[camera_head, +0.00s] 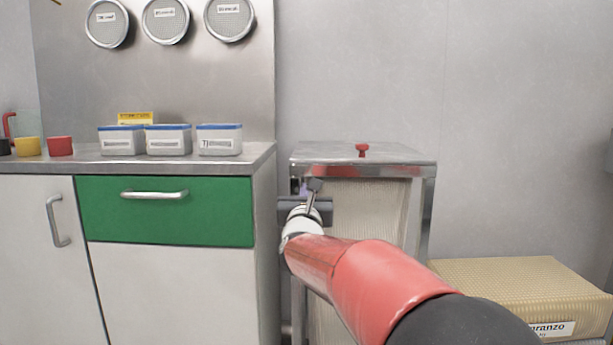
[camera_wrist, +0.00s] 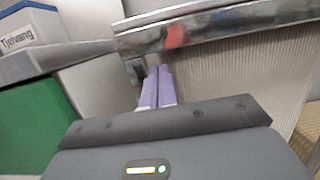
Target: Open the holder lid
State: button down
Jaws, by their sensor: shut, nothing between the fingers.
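The holder is a metal-framed stand with pale ribbed sides, and its flat grey lid (camera_head: 390,154) lies level across the top, so it looks closed. A small red knob (camera_head: 362,149) stands on the lid. In the wrist view the lid's metal front edge (camera_wrist: 215,22) runs across the top, with a reddish patch on it. My gripper (camera_head: 303,186) is at the front left of the holder, just below the lid's edge. Its purple fingers (camera_wrist: 158,78) are together with nothing between them. In the wrist view their tips overlap the frame below the edge; I cannot tell whether they touch.
A counter (camera_head: 240,160) with a green drawer (camera_head: 165,211) stands close on the left. It carries several blue-lidded containers (camera_head: 168,140) and small cups. The space above the lid is clear.

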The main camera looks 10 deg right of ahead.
jog(key=shift+r+p, duration=0.6)
jog(key=shift+r, duration=1.4)
